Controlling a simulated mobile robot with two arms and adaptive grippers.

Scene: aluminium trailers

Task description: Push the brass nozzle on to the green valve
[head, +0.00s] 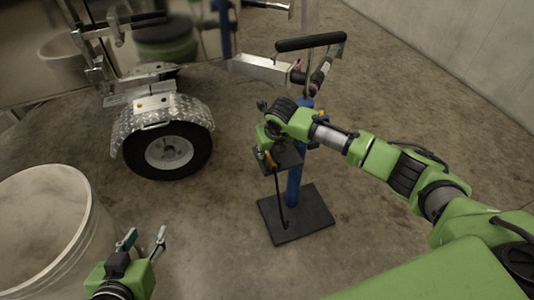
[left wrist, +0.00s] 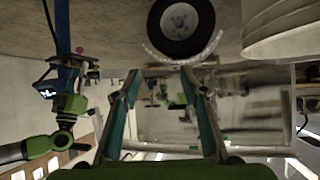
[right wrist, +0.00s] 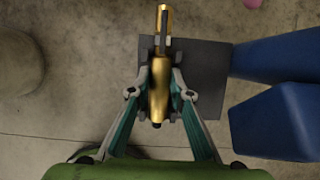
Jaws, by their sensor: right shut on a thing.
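The brass nozzle (right wrist: 160,88) is between the fingers of my right gripper (right wrist: 158,92) in the right wrist view, with its narrower end pointing to the top of the picture. My right gripper is shut on it. In the head view my right gripper (head: 268,148) is beside the blue stand, and the nozzle is small and partly hidden there. I cannot clearly make out the green valve in any view, so I cannot tell whether the nozzle touches it. My left gripper (head: 143,241) is open and empty, and its spread fingers also show in the left wrist view (left wrist: 160,78).
A blue post (head: 294,185) stands on a dark square base plate (head: 312,222), with a thin black hose hanging beside it. A trailer wheel (head: 168,150) under a metal fender is to the left. A large pale bin (head: 98,240) stands near my left gripper. Concrete floor is free between.

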